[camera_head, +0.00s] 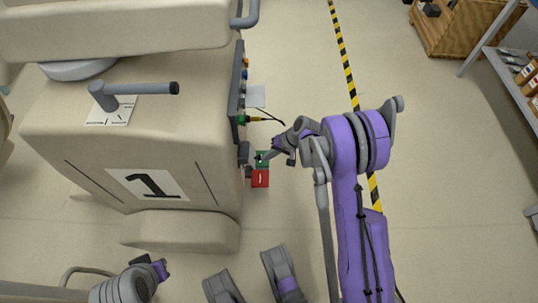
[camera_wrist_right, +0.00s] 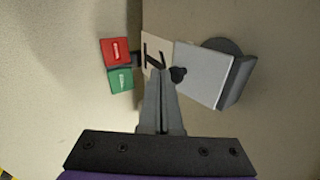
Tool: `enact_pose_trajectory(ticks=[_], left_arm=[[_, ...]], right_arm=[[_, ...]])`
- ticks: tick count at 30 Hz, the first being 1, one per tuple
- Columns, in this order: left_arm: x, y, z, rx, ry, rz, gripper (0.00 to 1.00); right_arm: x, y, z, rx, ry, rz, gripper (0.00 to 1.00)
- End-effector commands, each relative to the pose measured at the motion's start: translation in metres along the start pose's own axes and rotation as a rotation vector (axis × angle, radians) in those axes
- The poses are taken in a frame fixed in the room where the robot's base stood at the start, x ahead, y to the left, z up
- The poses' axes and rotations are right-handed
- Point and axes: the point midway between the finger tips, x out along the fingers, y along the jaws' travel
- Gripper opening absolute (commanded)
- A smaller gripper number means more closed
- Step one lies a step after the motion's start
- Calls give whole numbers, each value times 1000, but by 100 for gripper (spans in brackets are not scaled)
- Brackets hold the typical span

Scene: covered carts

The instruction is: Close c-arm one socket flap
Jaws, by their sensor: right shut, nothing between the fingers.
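The large beige covered cart marked 1 (camera_head: 152,184) fills the left of the head view. A dark socket panel (camera_head: 236,88) runs along its right side. My right gripper (camera_head: 262,157) is beside that side, near the panel's lower end. In the wrist view my right gripper (camera_wrist_right: 161,72) is shut and empty. A light grey square flap (camera_wrist_right: 203,74) is just right of its fingertips, along a dark housing (camera_wrist_right: 235,82). A small black knob (camera_wrist_right: 178,74) lies between fingertips and flap. I cannot tell the flap's exact angle or whether it is touched.
A red tag (camera_wrist_right: 117,51) and a green tag (camera_wrist_right: 120,80) are left of the fingertips. A plug with a black cable (camera_head: 255,119) sticks out of the panel above my right gripper. A grey handle (camera_head: 132,90) stands on the cart.

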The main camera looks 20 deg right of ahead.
Motion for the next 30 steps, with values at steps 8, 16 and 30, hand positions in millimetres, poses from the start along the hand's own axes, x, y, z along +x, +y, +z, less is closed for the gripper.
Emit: enact_pose_trajectory(ticks=[8,16,30], left_arm=[[9,0,2,0,-2,0,0],[9,0,2,0,-2,0,0],[4,0,1,0,-1,0,0]], right_arm=[[10,0,0,0,0,0,0],[11,0,0,0,1,0,0],[5,-4,0,0,0,-1,0]])
